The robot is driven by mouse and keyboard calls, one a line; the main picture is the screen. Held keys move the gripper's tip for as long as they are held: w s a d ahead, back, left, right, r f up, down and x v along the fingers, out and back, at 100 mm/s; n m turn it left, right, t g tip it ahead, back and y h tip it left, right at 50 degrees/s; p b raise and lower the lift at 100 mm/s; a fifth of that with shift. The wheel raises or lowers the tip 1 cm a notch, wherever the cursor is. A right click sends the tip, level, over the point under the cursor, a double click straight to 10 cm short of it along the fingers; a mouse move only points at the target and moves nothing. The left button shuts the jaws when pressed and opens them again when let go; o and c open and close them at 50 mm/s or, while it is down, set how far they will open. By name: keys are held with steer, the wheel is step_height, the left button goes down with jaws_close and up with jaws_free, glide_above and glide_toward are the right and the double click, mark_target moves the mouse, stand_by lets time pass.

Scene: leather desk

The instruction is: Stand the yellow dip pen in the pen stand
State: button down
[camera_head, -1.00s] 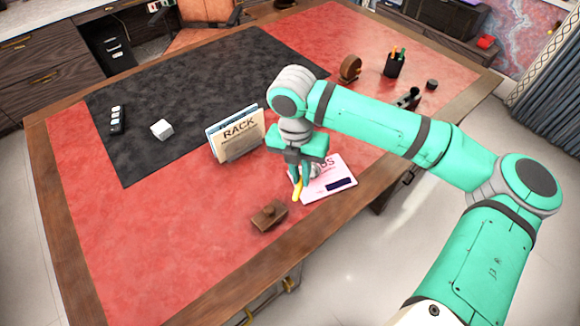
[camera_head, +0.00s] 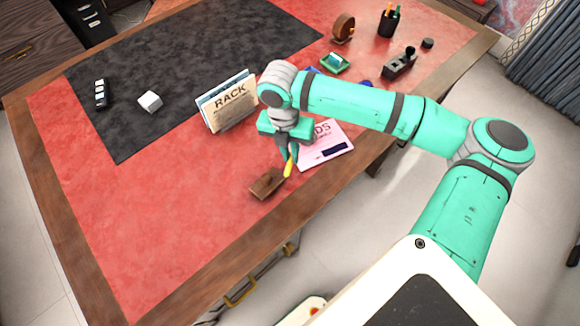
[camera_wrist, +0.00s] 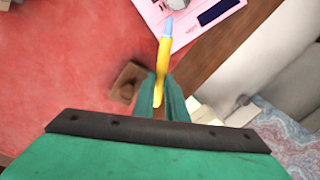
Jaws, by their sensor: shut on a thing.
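My gripper (camera_head: 286,150) is shut on the yellow dip pen (camera_head: 289,168), above the desk. In the wrist view the pen (camera_wrist: 163,62) is between the fingers (camera_wrist: 166,88), its light blue end pointing away, toward the top of the picture. A small brown wooden block (camera_head: 267,183), which looks like the pen stand, sits on the red leather just left of and below the pen. It also shows in the wrist view (camera_wrist: 127,82), left of the fingers, with a dark round spot on top. The pen appears apart from the block.
A pink printed sheet (camera_head: 325,146) lies right of the gripper. A rack of papers (camera_head: 228,102) stands behind left. A black pen cup (camera_head: 389,22), a wooden wheel-like item (camera_head: 343,28) and a dark desk item (camera_head: 400,64) are farther back. Red leather left of the block is clear.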

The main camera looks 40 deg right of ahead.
glide_above(293, 176)
step_height(293, 176, down, 4)
steer(key=shift+w+a+f, duration=0.1)
steer(key=shift+w+f, duration=0.05)
steer(key=shift+f, duration=0.1)
steer(key=shift+w+a+f, duration=0.1)
steer(key=shift+f, duration=2.25)
steer(key=shift+f, duration=0.1)
steer(key=c, duration=1.8)
jaws_free()
steer(key=shift+w+a, duration=0.1)
steer(key=shift+s+d, duration=0.2)
